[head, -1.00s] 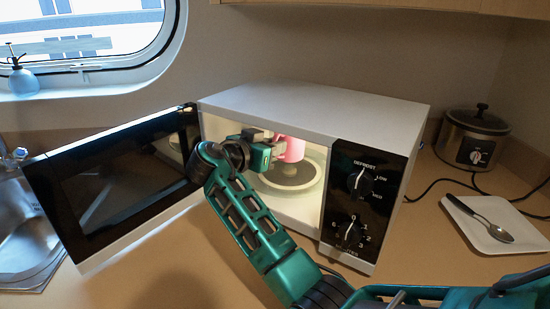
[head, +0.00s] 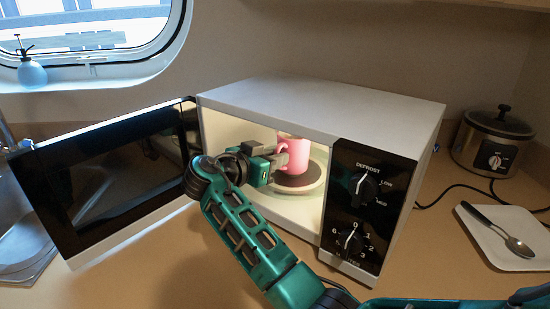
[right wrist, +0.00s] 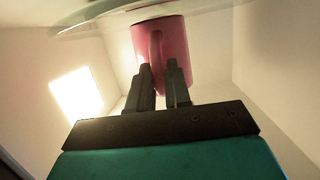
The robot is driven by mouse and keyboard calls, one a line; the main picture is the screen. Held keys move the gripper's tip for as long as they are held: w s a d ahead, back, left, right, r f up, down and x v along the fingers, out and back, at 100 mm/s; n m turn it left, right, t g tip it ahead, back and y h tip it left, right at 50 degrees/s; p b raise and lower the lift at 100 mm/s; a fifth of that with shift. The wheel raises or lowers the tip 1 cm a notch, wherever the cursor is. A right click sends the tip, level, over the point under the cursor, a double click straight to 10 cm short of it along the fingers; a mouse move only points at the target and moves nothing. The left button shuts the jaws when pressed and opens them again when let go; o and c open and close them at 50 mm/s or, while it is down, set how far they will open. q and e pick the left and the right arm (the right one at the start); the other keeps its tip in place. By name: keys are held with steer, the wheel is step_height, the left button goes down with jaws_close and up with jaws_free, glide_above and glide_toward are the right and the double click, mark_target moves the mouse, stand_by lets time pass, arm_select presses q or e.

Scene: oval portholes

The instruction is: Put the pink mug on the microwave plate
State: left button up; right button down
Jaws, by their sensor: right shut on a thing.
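The pink mug (head: 296,151) is upright inside the open microwave (head: 290,105), over the round microwave plate (head: 314,187). My right gripper (head: 281,161) reaches in through the opening from the left and is shut on the mug's handle. In the right wrist view the two fingers (right wrist: 160,82) close on the handle of the mug (right wrist: 177,48), and the edge of the glass plate (right wrist: 100,17) shows at the top. I cannot tell whether the mug's base touches the plate. My left gripper is not in view.
The microwave door (head: 115,180) stands wide open to the left. The control panel (head: 365,205) is right of the opening, close to my arm. A slow cooker (head: 492,143) and a white tray (head: 500,240) with a spoon (head: 518,246) are at the right.

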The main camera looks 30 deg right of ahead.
steer(key=c, duration=1.1)
jaws_free()
steer(key=shift+f, duration=0.1)
steer(key=shift+a+r, duration=0.1)
steer(key=shift+r, duration=0.1)
steer(key=b+v, duration=0.1)
steer(key=v, duration=1)
steer(key=shift+s+a, duration=0.15)
steer(key=shift+a, duration=0.25)
